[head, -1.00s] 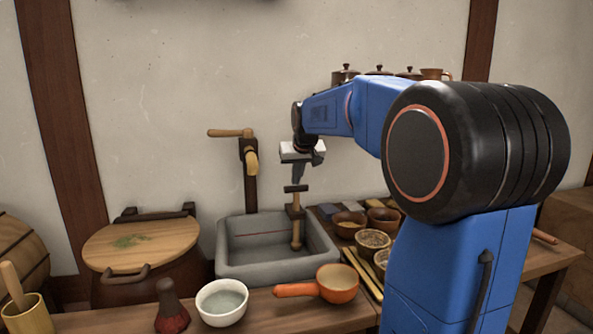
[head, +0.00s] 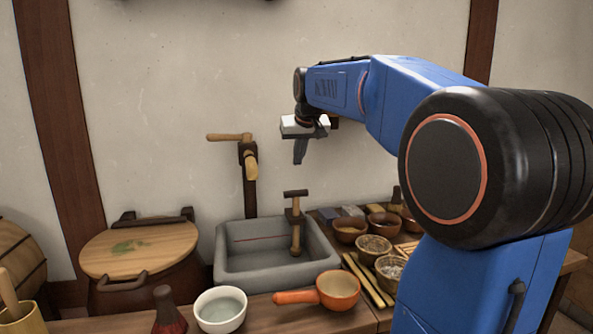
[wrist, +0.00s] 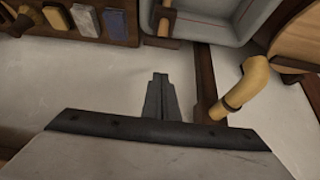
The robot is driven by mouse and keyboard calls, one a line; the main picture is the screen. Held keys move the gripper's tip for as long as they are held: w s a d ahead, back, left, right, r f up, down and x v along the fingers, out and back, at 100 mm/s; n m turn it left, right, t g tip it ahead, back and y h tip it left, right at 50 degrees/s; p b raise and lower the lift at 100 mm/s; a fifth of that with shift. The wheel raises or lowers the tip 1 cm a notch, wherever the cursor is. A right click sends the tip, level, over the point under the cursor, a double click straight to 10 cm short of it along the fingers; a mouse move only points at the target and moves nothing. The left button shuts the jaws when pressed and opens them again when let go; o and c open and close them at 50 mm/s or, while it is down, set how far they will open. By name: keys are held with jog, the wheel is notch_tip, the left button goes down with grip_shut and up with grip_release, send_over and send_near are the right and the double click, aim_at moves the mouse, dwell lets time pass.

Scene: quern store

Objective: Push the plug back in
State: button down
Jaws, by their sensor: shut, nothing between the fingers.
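The plug (head: 296,235) is a wooden rod with a dark T-shaped top. It stands upright at the right side of the grey stone basin (head: 228,262), passing a wooden bracket at the rim. Its lower end is in the basin; I cannot tell how deep it sits in the drain. Part of a wooden piece, probably the plug, shows at the top edge of the wrist view (wrist: 165,20). My gripper (head: 299,161) is shut and empty, pointing down above the plug's top with a clear gap.
A wooden tap (head: 250,165) stands left of my gripper behind the basin. A white bowl (head: 221,310) and an orange handled pan (head: 338,290) stand in front. Several small bowls and baskets (head: 373,248) crowd the right. A lidded pot (head: 140,246) is at left.

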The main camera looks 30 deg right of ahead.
jog(key=shift+v, duration=1.95)
